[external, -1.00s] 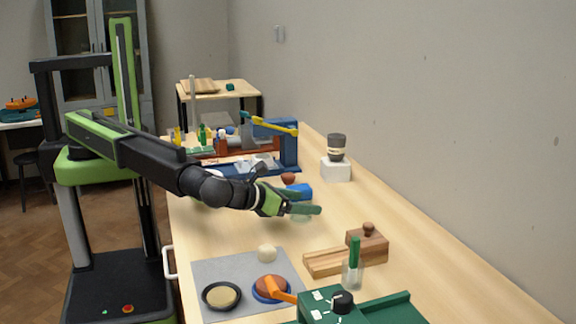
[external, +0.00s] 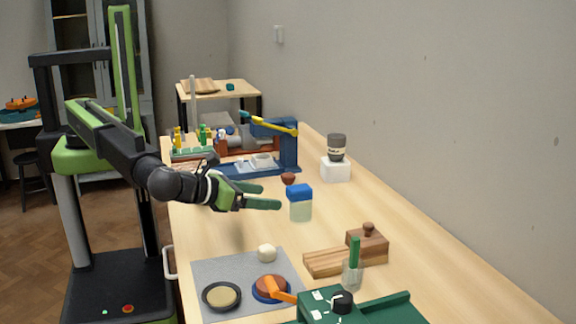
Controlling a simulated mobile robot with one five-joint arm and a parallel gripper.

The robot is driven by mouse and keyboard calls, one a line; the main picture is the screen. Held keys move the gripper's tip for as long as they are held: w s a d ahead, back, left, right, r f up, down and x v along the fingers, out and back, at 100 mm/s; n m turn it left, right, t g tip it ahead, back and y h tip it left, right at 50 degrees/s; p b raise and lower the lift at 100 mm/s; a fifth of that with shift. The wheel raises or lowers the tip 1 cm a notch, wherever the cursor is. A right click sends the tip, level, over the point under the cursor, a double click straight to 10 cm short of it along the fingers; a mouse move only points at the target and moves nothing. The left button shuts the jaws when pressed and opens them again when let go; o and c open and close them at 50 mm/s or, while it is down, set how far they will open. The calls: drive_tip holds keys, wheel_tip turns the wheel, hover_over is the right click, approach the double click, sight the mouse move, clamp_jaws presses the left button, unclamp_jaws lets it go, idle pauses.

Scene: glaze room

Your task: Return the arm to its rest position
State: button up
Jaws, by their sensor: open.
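My gripper (external: 263,196) is in the external view, open and empty, with its green fingers pointing right above the workbench (external: 400,240). My arm reaches out from the green and black column at the left and over the bench's left edge. A clear jar with a blue lid (external: 300,204) stands upright on the bench just right of the fingertips, with a gap between them.
A grey mat (external: 211,268) at the front holds a white ball (external: 267,253), a black dish (external: 222,296) and a reddish disc. A blue press-like stand (external: 288,150) is behind. A wooden block (external: 368,246) and green box (external: 385,308) are front right.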

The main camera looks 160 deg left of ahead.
drive_tip(key=d+f+t+h+p, duration=0.2)
drive_tip(key=d, duration=1)
drive_tip(key=d+f+t+h+p, duration=0.1)
drive_tip(key=d+f+h, duration=0.1)
drive_tip(key=d, duration=0.9)
drive_tip(key=s+d+f+n+h, duration=0.2)
drive_tip(key=s+d+n, duration=0.3)
drive_tip(key=d, duration=0.4)
drive_tip(key=s+d+f+n+h, duration=0.3)
drive_tip(key=s+d+n+h, duration=0.1)
drive_tip(key=d, duration=0.5)
drive_tip(key=s+d+f+n+h+p, duration=0.1)
drive_tip(key=s+d+f+n+h, duration=0.1)
drive_tip(key=s+d+n, duration=0.4)
drive_tip(key=s+d+h, duration=0.1)
drive_tip(key=d, duration=0.2)
drive_tip(key=shift+f+n+h, duration=0.35)
drive_tip(key=shift+n+h, duration=0.05)
